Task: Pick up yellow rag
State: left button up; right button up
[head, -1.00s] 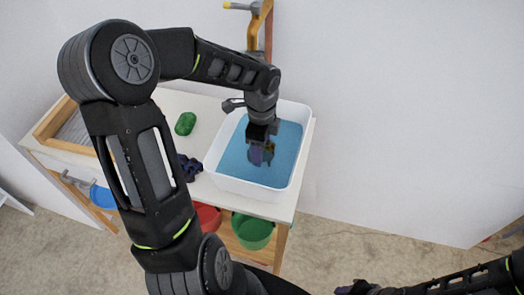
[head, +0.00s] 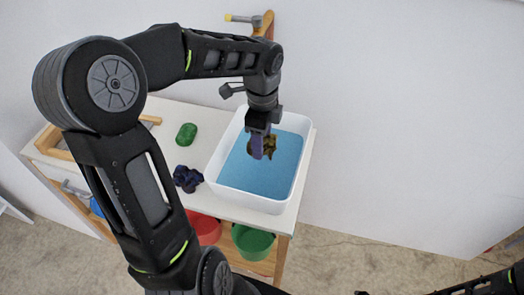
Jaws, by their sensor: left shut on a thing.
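My left gripper (head: 262,143) is over the white basin (head: 250,200) of blue water, pointing down. It is shut on a crumpled, dark yellow-brown rag (head: 269,147), the yellow rag, which hangs at the fingertips and is partly hidden by the near finger. The rag shows against the blue water (head: 262,178) and looks to be above its surface. My right arm is at the bottom right corner; only a sliver of its gripper end shows at the bottom edge.
The basin stands on the right of a pale wooden table (head: 215,203). A green lump (head: 187,134) and a dark blue crumpled cloth (head: 187,179) lie left of it. Below are a red bucket (head: 206,229) and a green bucket (head: 252,243). A tap (head: 243,18) rises behind.

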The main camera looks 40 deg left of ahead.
pick_arm(q)
notch_tip(320, 180, up, 2)
jog(key=shift+r, duration=0.1)
dwell(0.5)
